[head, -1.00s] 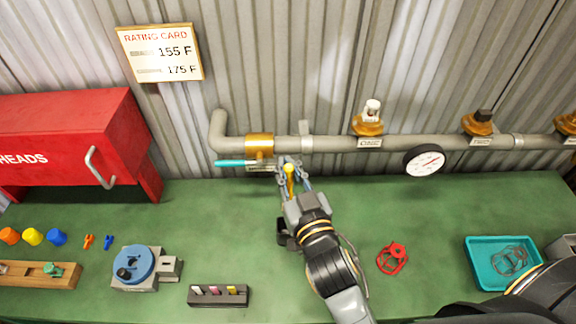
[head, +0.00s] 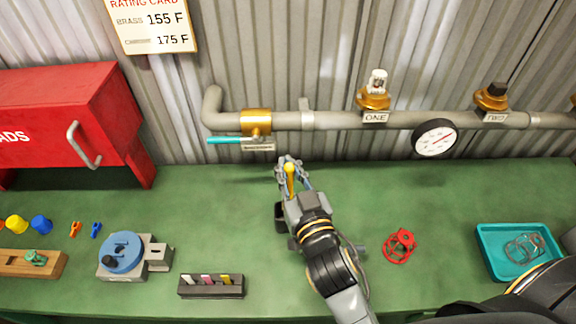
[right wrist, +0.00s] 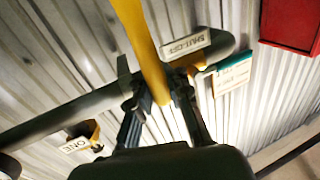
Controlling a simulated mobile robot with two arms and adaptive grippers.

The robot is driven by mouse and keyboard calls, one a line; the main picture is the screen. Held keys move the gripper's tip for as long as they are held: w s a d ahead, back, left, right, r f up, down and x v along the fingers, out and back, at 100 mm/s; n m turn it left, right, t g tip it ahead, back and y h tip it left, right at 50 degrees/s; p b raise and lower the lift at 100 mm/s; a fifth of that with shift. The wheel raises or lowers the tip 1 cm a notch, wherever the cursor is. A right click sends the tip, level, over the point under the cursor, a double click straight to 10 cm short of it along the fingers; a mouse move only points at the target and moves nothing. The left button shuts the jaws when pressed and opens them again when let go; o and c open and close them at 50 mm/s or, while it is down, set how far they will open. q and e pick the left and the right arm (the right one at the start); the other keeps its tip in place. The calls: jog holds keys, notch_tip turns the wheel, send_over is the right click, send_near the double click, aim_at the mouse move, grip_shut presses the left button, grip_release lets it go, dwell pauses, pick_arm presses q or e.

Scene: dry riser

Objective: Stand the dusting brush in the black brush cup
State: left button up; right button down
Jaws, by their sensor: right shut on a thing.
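The dusting brush (head: 290,181) shows as a yellow handle between the fingers of my right gripper (head: 289,165), which is shut on it above the green bench. In the right wrist view the yellow handle (right wrist: 141,45) runs between the fingers (right wrist: 160,92) toward the top of the picture. I cannot make out its bristles. The black brush cup (head: 281,218) stands on the bench just left of the right gripper's body, which partly hides it. The brush is apart from the cup's visible part. My left gripper is not in view.
A pipe with a brass fitting (head: 257,122), turquoise lever (head: 223,140) and gauge (head: 434,138) runs along the wall. A red handwheel (head: 399,246) and teal tray (head: 484,263) lie right. A blue round fixture (head: 122,251) and chalk holder (head: 211,286) stand left.

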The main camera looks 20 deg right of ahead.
aim_at(291, 189)
jog(key=shift+f+b, duration=1.75)
jog(key=shift+f, duration=0.75)
jog(key=c, duration=1.2)
grip_release()
notch_tip(291, 189, up, 10)
jog(key=shift+r, duration=0.1)
